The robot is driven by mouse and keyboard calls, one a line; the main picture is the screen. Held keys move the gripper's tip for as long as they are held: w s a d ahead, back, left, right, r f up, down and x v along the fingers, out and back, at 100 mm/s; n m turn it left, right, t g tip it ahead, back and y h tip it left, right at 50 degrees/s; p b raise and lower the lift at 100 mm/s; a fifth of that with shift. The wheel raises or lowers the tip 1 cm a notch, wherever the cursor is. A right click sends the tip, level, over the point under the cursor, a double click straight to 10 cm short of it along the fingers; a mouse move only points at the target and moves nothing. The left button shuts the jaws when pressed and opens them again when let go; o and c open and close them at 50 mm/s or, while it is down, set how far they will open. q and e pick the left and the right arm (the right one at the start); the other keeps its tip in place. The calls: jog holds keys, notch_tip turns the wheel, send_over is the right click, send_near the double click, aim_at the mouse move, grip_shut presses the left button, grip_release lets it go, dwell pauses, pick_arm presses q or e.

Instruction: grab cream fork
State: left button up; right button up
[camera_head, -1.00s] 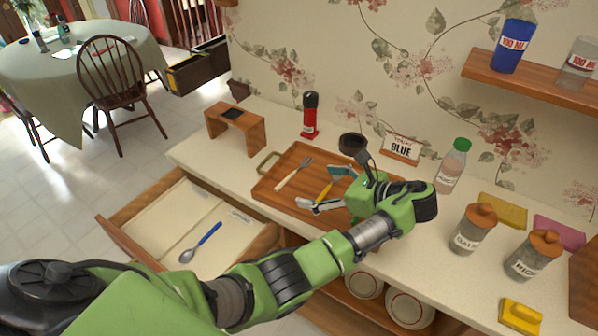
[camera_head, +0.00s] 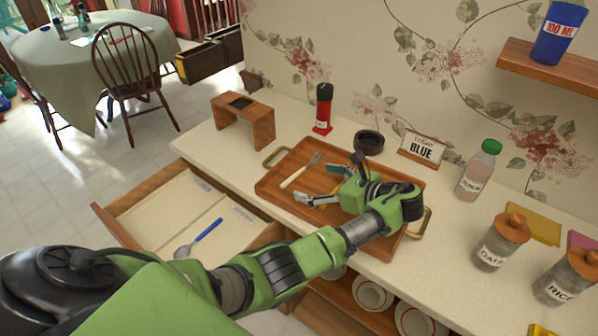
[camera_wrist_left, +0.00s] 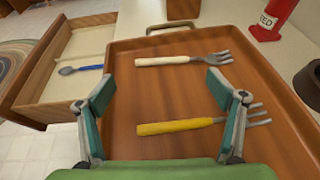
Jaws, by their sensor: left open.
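The cream fork (camera_head: 301,171) lies flat on the wooden tray (camera_head: 272,183), its tines toward the back. In the left wrist view the cream fork (camera_wrist_left: 182,60) lies just beyond my fingertips, across the gap. A yellow fork (camera_wrist_left: 203,124) lies nearer, between the two fingers. In the head view the yellow fork is mostly hidden by my gripper. My left gripper (camera_head: 322,183) is open and empty, above the tray, to the right of the cream fork. It also shows in the left wrist view (camera_wrist_left: 160,85). My right gripper is not in view.
An open drawer (camera_head: 150,207) with a blue-handled spoon (camera_head: 199,238) is at left. Jars (camera_head: 502,241) stand at right.

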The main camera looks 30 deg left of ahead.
aim_at(295, 178)
pick_arm(q)
jog(key=shift+x, duration=0.9)
jog(key=p+x, duration=0.1)
jog(key=x, duration=0.4)
jog(key=shift+w+a+f, duration=0.1)
jog(key=shift+f, duration=0.1)
jog(key=c, duration=1.2)
